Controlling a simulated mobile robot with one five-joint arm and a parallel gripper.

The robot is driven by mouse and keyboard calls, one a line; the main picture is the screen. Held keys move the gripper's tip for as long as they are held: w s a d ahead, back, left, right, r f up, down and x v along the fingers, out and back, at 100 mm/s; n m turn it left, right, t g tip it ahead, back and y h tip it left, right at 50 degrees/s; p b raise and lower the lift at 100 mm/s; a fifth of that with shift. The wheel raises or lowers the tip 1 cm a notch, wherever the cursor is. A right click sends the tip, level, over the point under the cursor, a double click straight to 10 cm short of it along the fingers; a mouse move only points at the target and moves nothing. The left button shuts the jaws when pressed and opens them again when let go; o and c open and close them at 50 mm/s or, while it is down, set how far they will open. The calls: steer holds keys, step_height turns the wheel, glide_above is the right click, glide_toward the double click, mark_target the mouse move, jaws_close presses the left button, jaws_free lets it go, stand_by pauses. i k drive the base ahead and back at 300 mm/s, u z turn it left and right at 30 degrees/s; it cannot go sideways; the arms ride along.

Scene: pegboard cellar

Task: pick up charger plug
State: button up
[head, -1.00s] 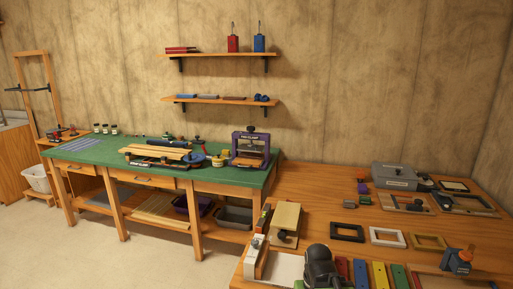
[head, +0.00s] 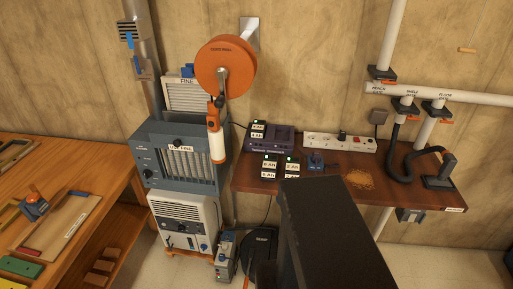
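A white power strip (head: 340,143) lies at the back of the brown wall bench (head: 410,190). A small dark plug (head: 342,135) appears to sit in it; it is too small to tell for sure that it is the charger plug. A grey-brown box (head: 379,117) is on the wall just right of the strip, with a cord hanging below it. A dark purple charger (head: 272,138) stands left of the strip. My gripper is not in view; a dark arm part of mine fills the lower middle and hides part of the bench front.
Several batteries and a small blue device (head: 316,160) sit on the bench. A black hose (head: 408,160) is at right. An orange reel (head: 226,66) hangs at left above grey filter units (head: 182,160). A wooden table (head: 75,165) is far left.

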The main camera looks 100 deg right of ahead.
mark_target(316, 155)
steer(key=z, duration=0.15)
steer(key=k, duration=0.8)
steer(key=u, duration=1.2)
steer(key=i, duration=1.6)
steer(key=z, duration=1.3)
steer(key=k, duration=0.15)
steer(key=z, duration=3.65)
steer(key=i, duration=0.95)
steer(key=z, duration=0.05)
